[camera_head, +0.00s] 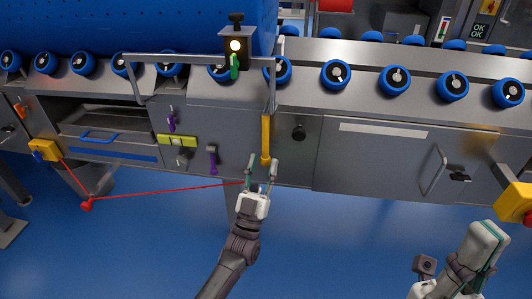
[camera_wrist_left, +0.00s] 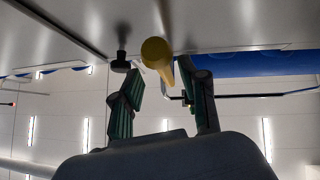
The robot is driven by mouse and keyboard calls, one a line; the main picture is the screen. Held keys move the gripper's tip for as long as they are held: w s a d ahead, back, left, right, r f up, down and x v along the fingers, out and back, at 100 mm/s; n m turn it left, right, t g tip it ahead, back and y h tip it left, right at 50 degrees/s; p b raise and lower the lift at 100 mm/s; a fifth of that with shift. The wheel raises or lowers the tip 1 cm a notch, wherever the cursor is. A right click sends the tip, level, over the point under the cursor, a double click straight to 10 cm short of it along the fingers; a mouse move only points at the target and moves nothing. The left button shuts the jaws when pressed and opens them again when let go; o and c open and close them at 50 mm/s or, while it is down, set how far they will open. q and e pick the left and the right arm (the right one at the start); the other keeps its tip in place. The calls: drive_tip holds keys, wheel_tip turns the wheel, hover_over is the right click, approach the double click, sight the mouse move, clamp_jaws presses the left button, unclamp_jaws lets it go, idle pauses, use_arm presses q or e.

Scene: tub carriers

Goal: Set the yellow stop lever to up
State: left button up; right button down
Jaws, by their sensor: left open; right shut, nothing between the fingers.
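The yellow stop lever (camera_head: 266,138) hangs straight down on the grey front panel of the conveyor, its rounded lower end lowest. My left gripper (camera_head: 261,166) is just below and around that end, with one fingertip to each side. It is open. In the left wrist view the lever's round end (camera_wrist_left: 157,50) shows between and a little beyond the green-padded fingertips (camera_wrist_left: 160,85). I cannot tell whether a finger touches it. My right gripper (camera_head: 487,240) is at the lower right, away from the panel, shut and empty.
A dark round knob (camera_head: 299,133) sits just right of the lever. A purple lever (camera_head: 212,158) and a yellow-green block (camera_head: 177,141) are to its left. A grey rail (camera_head: 190,58) runs above. A red cord (camera_head: 165,191) stretches at left. Open blue floor lies below.

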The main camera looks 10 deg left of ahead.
use_arm(q)
drive_tip(key=v, duration=0.8)
